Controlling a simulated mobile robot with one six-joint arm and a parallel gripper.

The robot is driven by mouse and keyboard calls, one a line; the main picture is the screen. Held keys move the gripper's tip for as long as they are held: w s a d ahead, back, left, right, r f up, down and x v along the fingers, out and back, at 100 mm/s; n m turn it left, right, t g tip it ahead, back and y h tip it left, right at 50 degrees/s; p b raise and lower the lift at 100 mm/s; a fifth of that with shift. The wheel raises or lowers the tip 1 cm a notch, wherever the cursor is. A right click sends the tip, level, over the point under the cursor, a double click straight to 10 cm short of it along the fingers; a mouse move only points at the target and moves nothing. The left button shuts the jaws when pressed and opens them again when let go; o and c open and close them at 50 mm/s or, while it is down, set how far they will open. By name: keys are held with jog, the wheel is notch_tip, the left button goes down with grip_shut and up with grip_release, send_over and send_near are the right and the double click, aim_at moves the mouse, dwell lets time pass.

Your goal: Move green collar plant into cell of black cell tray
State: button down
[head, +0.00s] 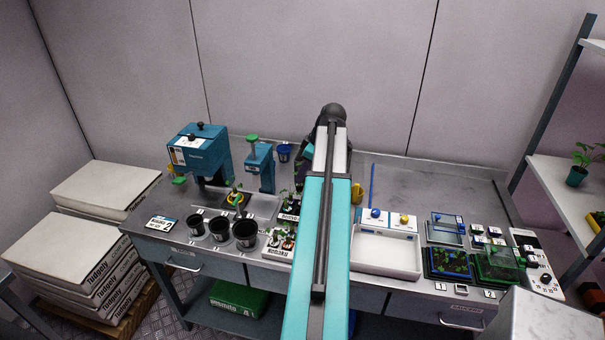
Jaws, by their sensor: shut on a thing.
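My arm reaches from the bottom of the head view to the back of the bench and hides much of what is behind it. My gripper (303,180) points down just left of the arm, partly hidden and dark. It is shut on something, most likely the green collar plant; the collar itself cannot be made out. Whether the held plant touches the tray cannot be told.
Several black pots (221,230) stand along the front left edge. A white tray with seedlings (278,244) is in front of the black tray. A white bin (386,254) and small trays are to the right.

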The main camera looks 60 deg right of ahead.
aim_at(302, 183)
jog(key=shift+f, duration=0.15)
jog(key=shift+f+b, duration=3.35)
jog(key=shift+f, duration=2.75)
jog(key=c, duration=1.7)
grip_release()
jog(key=shift+c, duration=0.2)
jog(key=shift+r, duration=0.1)
jog(key=shift+r+p, duration=2.15)
jog(key=shift+r, duration=2.2)
jog(key=shift+s, duration=0.15)
